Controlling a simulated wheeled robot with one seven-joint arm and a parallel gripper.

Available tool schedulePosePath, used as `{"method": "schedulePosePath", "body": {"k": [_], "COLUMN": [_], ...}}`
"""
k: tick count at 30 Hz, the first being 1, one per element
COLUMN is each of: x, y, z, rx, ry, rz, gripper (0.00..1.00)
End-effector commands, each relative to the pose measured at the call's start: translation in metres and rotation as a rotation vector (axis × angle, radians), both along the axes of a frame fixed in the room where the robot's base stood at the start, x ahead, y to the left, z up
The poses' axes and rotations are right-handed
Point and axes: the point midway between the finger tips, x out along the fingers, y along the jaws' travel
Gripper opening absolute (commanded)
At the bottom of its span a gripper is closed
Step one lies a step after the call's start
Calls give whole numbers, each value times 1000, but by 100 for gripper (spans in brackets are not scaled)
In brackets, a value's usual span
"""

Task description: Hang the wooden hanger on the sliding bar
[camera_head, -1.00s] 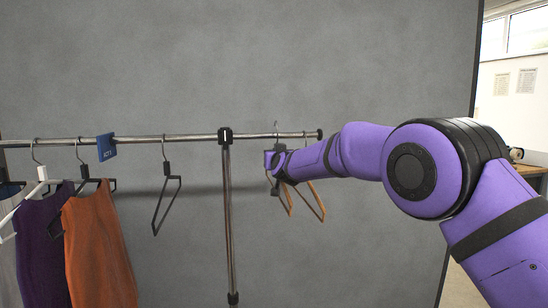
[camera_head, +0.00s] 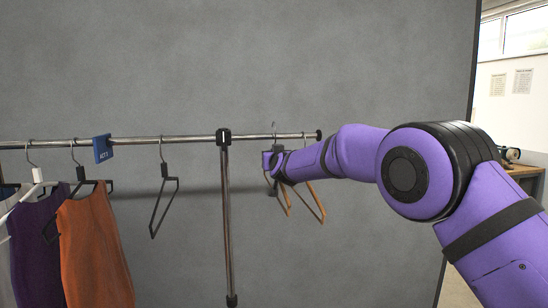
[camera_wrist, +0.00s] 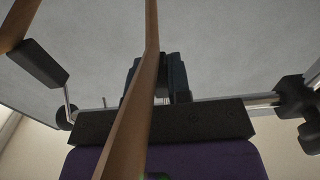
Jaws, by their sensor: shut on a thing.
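The sliding bar (camera_head: 180,139) is a metal rail across the head view. My gripper (camera_head: 273,160) is near its right end, just below the bar. It is shut on a wooden hanger (camera_head: 286,201); the wooden arm of that hanger (camera_wrist: 140,85) crosses close to my wrist camera, in front of the dark jaws (camera_wrist: 160,80). Its hook rises above the bar in the head view; I cannot tell whether it is seated on the bar. A second wooden hanger (camera_head: 316,205) hangs just right of it, and shows at the left in the wrist view (camera_wrist: 38,62).
A black hanger (camera_head: 163,205) hangs left of the upright post (camera_head: 228,220). A blue tag (camera_head: 102,149) is on the bar. An orange garment (camera_head: 95,245) and a purple garment (camera_head: 38,245) hang at the left. A grey panel (camera_head: 380,60) stands behind.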

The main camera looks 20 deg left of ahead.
Motion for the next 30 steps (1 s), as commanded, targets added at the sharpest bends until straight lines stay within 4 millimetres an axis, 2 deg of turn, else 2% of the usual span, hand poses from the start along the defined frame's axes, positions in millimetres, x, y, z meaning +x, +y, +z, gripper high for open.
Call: {"method": "schedulePosePath", "body": {"k": [30], "x": [0], "y": [0], "z": [-27], "rx": [0], "ry": [1], "rz": [0], "gripper": [0]}}
